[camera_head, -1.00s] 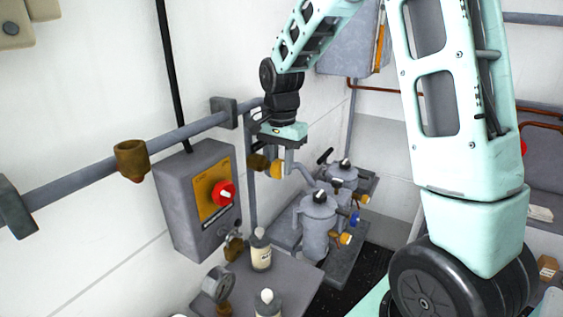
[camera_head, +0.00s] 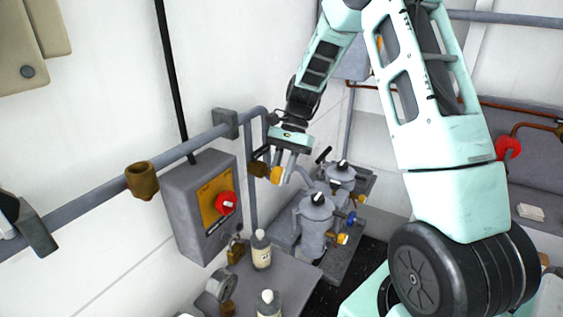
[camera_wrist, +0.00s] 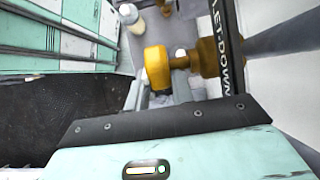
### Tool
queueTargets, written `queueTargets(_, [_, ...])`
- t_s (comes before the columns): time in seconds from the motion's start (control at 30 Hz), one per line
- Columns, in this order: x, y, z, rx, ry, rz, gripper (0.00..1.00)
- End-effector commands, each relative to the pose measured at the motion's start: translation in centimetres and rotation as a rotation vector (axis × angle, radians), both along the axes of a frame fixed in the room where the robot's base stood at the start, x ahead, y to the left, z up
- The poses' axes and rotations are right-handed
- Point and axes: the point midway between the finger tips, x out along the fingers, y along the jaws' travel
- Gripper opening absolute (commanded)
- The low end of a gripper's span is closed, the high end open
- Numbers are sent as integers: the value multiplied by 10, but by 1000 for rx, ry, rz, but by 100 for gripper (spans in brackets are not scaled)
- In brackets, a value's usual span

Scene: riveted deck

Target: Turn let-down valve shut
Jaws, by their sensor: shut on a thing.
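The let-down valve has a yellow knob (camera_head: 277,175) on a brass body (camera_head: 258,168), at the end of a grey pipe right of the wall box. In the wrist view the yellow knob (camera_wrist: 157,67) is close below my gripper, with the brass body (camera_wrist: 207,58) to its right and a "LET-DOWN" label (camera_wrist: 222,35) beside it. My gripper (camera_head: 284,168) reaches down to the knob and is shut on it. The wrist view shows the grey fingers (camera_wrist: 150,97) at the knob; their far sides are partly hidden. The knob's exact turn angle cannot be told.
A grey box (camera_head: 200,205) with a red knob (camera_head: 225,203) hangs left of the valve. Below stand bottles (camera_head: 261,250) and a gauge (camera_head: 221,285) on a grey bench. Grey filter housings (camera_head: 318,220) with small coloured knobs stand just right of my gripper.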

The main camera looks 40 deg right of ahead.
Motion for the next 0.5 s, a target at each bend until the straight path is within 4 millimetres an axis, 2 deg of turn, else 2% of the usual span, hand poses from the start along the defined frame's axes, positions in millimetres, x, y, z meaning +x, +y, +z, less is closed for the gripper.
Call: queueTargets(0.5, [1, -3, -10, 463, 166, -3, 1])
